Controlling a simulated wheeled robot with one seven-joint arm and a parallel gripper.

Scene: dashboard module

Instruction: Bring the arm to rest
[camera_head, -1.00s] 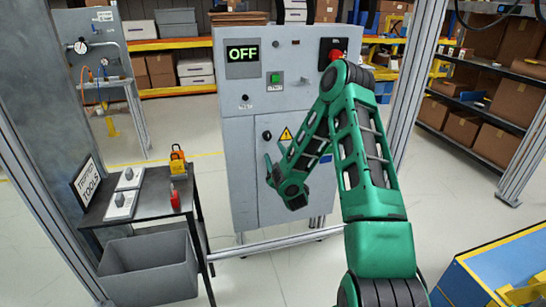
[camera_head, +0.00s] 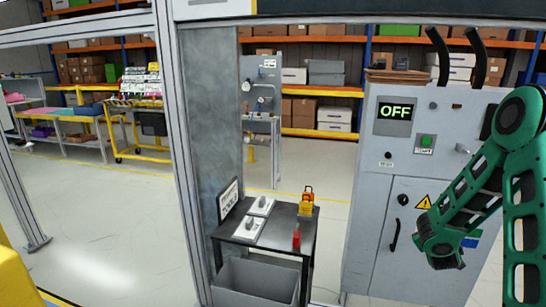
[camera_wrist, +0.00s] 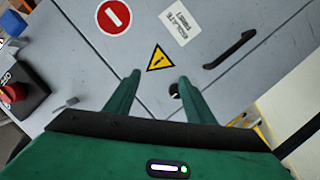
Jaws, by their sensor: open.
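My green arm (camera_head: 522,195) is bent at the right edge of the head view, partly cut off. My gripper (camera_head: 438,252) hangs in front of the grey cabinet (camera_head: 380,215), below the yellow warning triangle (camera_head: 424,202). In the wrist view the two green fingers of my gripper (camera_wrist: 160,82) stand apart with nothing between them. The cabinet door (camera_wrist: 215,85) lies beyond the fingertips, with the triangle (camera_wrist: 160,58) and a dark handle (camera_wrist: 230,50). I see no contact with the cabinet.
A black table (camera_head: 275,240) holds grey switch boxes, a yellow padlock-like item (camera_head: 306,203) and a red one (camera_head: 297,237). A grey bin (camera_head: 255,283) stands below. A metal frame post (camera_head: 180,150) rises at left. A red knob (camera_wrist: 12,92) shows in the wrist view. Open floor (camera_head: 100,215) lies left.

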